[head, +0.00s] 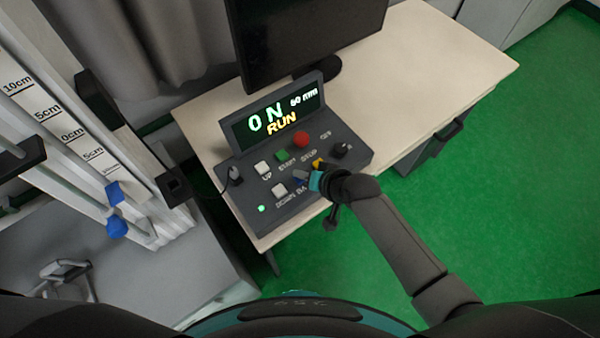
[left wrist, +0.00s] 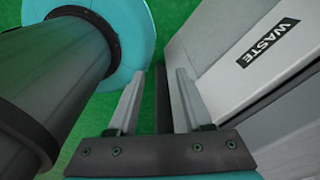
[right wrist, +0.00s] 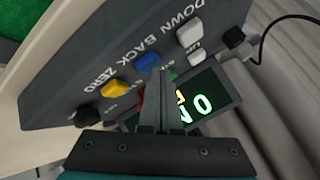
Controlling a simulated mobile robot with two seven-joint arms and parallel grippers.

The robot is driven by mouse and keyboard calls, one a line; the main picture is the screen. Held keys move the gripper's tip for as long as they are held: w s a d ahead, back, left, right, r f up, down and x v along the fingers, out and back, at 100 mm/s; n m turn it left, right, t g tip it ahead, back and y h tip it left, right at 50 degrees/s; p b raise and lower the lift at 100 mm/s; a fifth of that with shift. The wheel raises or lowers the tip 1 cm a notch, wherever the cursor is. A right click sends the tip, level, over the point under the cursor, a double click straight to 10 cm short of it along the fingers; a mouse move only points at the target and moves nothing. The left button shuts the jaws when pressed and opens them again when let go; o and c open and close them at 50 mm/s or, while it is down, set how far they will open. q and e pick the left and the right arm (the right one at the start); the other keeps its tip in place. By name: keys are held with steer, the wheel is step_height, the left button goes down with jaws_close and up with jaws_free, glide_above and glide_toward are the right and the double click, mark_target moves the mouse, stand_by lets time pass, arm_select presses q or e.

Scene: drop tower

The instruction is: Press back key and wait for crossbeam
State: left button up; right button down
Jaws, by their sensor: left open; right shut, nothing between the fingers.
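The control box (head: 240,195) on the desk shows "0 N", "60 mm" and "RUN" on its display (head: 278,117). The blue back key (right wrist: 149,62) is beside the yellow zero key (right wrist: 115,88). My right gripper (head: 301,177) is shut and empty, with its fingertips at the back key; it also shows in the right wrist view (right wrist: 157,72). The fingertips overlap the key's edge, and I cannot tell whether it is pressed down. The tower (head: 60,130) with its cm scale stands at the left, with dark beam parts (head: 22,156) across it. My left gripper (left wrist: 155,88) is open and empty.
Red (head: 300,139), green (head: 282,155) and white keys (head: 262,168) and a dark knob (head: 340,149) are close by. A monitor (head: 300,35) stands behind. Blue parts (head: 116,228) hang at the tower. A "WASTE" bin (left wrist: 250,60) is near my left gripper.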

steer(key=shift+r+p, duration=0.45)
steer(key=shift+r, duration=0.2)
step_height(320, 180, up, 5)
steer(key=p, duration=0.5)
stand_by(0.4)
